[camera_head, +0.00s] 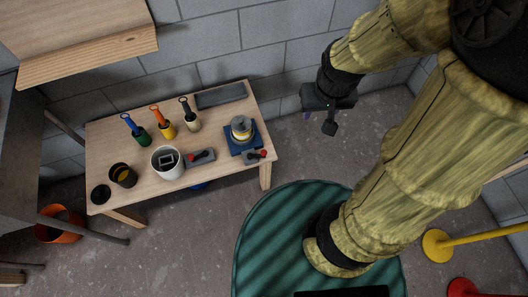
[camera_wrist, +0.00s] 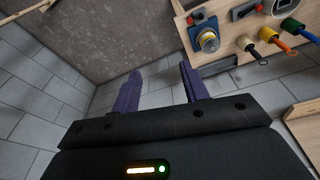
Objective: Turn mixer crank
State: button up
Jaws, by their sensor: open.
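Two small grey boxes with a black crank arm and red knob sit along the table's front edge. One crank (camera_head: 201,156) is beside a white bucket (camera_head: 168,172) with a dark frame-like piece inside. The other crank (camera_head: 256,155) is in front of a blue stand (camera_head: 236,147) holding a yellow-and-silver can (camera_head: 241,128). I cannot tell which is the mixer crank. Both cranks show at the top of the wrist view, near the blue stand (camera_wrist: 196,19). My gripper (camera_head: 319,122) is open and empty, right of the table and apart from it; its fingers (camera_wrist: 159,70) frame only wall and floor.
The wooden table (camera_head: 100,140) also holds several coloured-handled brushes (camera_head: 165,124), a dark cup (camera_head: 122,175) and a grey tray (camera_head: 220,95). A block wall (camera_head: 200,50) stands behind. Floor between gripper and table is clear. A wooden shelf (camera_head: 85,65) overhangs at upper left.

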jog(key=s+a+f+n+g+h+b, duration=0.1)
jog(key=a+f+n+g+h+b, duration=0.2)
jog(key=f+b, duration=0.45)
jog(key=a+f+n+g+b, duration=0.15)
jog(key=f+n+b, duration=0.35)
jog(key=f, duration=0.6)
jog(key=n+t+h+b, duration=1)
jog(key=n+t+b, duration=0.6)
jog(key=b, duration=1.3)
send_near(262, 154)
jog(key=s+a+n+g, duration=0.2)
jog(key=s+a, duration=0.1)
jog(key=a, duration=0.2)
jog(key=shift+s+a+r, duration=0.15)
jog(key=shift+s+r, duration=0.05)
jog(key=shift+r, duration=0.15)
jog(key=shift+w, duration=0.1)
jog(key=b+x, duration=0.2)
jog(key=x, duration=0.3)
jog(key=b+x, duration=0.2)
jog(key=x, duration=0.4)
jog(key=b+x, duration=0.2)
jog(key=x, duration=0.4)
jog(key=shift+r, duration=0.3)
